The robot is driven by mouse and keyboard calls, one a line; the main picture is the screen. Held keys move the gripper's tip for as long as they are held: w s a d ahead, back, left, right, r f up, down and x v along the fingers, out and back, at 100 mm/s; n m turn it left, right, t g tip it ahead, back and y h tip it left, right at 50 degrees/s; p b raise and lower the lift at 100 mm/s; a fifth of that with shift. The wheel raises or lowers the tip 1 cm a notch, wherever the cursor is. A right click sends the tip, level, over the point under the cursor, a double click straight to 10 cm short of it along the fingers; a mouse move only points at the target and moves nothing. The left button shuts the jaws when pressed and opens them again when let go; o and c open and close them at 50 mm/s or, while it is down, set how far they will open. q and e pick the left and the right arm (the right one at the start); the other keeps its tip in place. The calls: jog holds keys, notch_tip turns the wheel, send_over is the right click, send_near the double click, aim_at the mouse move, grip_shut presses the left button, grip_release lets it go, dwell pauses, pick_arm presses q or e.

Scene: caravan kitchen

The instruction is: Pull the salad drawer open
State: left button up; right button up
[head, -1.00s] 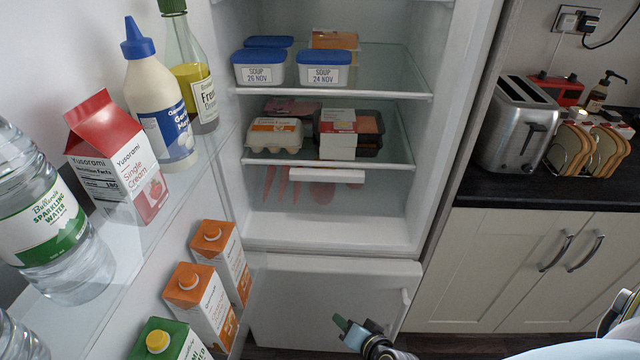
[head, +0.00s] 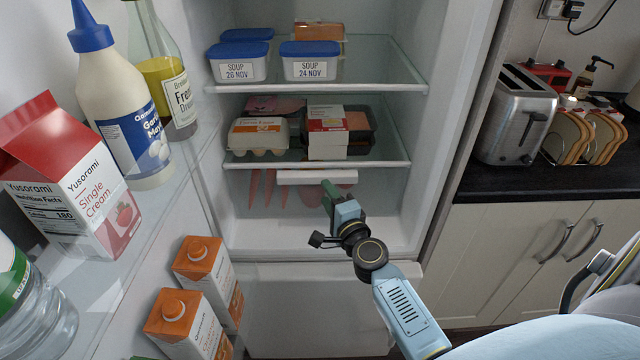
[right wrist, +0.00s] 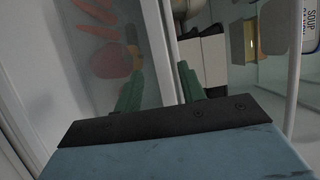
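The salad drawer (head: 230,205) is the clear compartment under the lower fridge shelf, with carrots and pinkish items behind its front. It looks shut. Its white handle bar (head: 300,178) runs along its top. My right gripper (head: 328,190) is at the right half of this handle, its green fingertips overlapping the bar in the head view. In the right wrist view, the two green fingers (right wrist: 160,85) are apart, with the white handle strip (right wrist: 160,40) showing between them. Whether they touch it cannot be told. My left gripper is not in view.
Above are an egg box (head: 258,136) and soup tubs (head: 310,62) on glass shelves. The open fridge door at left holds a cream carton (head: 70,180), bottles and orange-capped cartons (head: 187,325). A worktop with a toaster (head: 515,115) stands at right.

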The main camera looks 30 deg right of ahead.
aim_at(318, 182)
jog(key=w, duration=0.4)
jog(key=shift+d+f, duration=0.1)
jog(key=shift+d, duration=0.25)
jog(key=shift+w, duration=0.45)
jog(key=shift+c, duration=0.9)
grip_shut()
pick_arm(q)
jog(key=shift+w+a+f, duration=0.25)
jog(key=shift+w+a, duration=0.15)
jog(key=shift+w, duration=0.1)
